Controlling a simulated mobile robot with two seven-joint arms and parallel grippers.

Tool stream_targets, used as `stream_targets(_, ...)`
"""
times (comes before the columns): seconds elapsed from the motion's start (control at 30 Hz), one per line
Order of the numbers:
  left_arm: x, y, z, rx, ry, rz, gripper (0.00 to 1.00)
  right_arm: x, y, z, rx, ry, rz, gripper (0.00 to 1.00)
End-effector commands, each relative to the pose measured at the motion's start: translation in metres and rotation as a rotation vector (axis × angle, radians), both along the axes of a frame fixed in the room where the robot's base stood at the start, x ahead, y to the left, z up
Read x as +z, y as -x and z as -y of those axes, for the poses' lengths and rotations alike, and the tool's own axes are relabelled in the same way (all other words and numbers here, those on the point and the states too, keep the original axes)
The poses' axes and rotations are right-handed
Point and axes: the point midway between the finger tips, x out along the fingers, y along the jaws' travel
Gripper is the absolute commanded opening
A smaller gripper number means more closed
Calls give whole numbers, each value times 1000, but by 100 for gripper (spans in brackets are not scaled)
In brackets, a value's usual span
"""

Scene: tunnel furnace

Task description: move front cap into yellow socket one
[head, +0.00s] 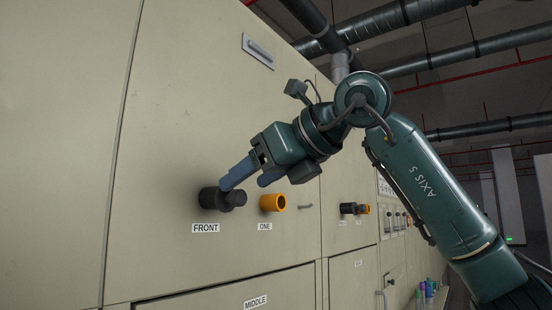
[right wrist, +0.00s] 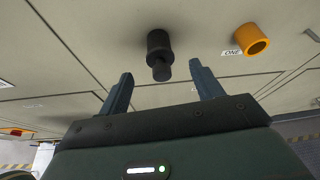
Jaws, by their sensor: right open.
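The front cap (head: 222,199) is a black stepped cylinder sticking out of the beige panel above the FRONT label. The yellow socket one (head: 273,203) is an orange-yellow ring to its right, above the ONE label. In the right wrist view the cap (right wrist: 159,54) shows ahead, between the lines of the two fingers, and the socket (right wrist: 252,39) lies to the right. My right gripper (head: 250,178) is open with blue fingers, close to the cap. In the right wrist view my gripper (right wrist: 160,84) has nothing between its fingers. My left gripper is not in view.
A small handle (head: 306,206) is right of the socket. Another black and yellow fitting (head: 354,209) sits farther along the panel. A drawer front labelled MIDDLE (head: 255,301) is below. Pipes (head: 440,60) run overhead at the right.

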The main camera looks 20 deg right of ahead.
Motion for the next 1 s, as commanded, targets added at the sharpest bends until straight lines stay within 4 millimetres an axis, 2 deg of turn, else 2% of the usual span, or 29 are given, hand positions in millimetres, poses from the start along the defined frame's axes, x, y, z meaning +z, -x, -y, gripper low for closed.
stream_targets(0.1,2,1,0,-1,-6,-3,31,-9,-19,-12,2,0,-4,65)
stream_targets(0.3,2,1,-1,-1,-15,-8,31,-19,-41,-24,3,0,-2,65)
stream_targets(0.5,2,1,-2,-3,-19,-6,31,-24,-50,-29,2,-1,0,65)
stream_targets(0.77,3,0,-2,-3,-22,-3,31,-24,-51,-30,2,0,1,65)
stream_targets(1.0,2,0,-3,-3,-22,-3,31,-24,-51,-30,2,-2,1,47)
